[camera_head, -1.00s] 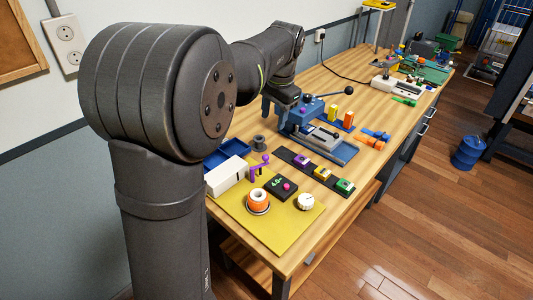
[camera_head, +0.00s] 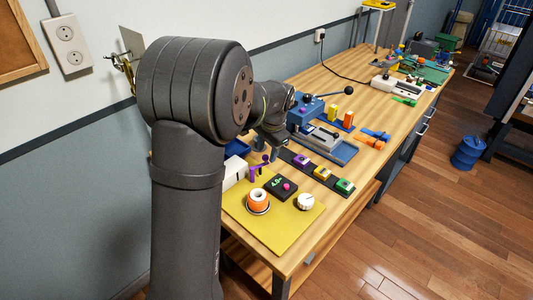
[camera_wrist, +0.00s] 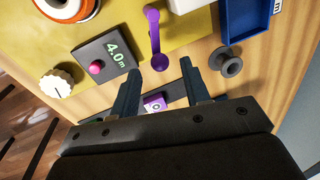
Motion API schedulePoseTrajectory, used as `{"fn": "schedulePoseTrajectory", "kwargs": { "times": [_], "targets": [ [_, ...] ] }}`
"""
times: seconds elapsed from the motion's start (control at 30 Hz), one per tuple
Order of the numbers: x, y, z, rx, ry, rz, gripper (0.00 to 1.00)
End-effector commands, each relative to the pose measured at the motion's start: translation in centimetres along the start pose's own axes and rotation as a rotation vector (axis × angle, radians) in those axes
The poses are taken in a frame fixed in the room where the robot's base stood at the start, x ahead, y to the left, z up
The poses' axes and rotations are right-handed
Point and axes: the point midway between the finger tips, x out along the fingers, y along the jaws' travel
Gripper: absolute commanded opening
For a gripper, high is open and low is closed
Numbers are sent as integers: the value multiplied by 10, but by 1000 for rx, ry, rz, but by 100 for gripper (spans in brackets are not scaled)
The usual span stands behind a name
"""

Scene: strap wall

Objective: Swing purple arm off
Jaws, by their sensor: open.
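The purple arm (camera_wrist: 154,30) is a slim lever with a round knob at each end. In the wrist view it stands just beyond my gripper (camera_wrist: 163,82), in line with the space between the fingers and apart from them. In the head view the purple arm (camera_head: 256,167) shows at the edge of the yellow mat, beside a white block (camera_head: 235,171). My gripper is open and empty.
A black box (camera_wrist: 105,58) with a pink button and a green readout stands beside the purple arm. Colored button blocks (camera_head: 322,172) line the bench.

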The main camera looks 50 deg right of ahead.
Motion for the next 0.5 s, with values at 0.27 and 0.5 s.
{"fn": "schedulePoseTrajectory", "kwargs": {
  "times": [0.27, 0.5],
  "targets": [
    [19, 0, 0, 0, 0, 0, 43],
    [19, 0, 0, -1, 0, -1, 41]
  ]
}}
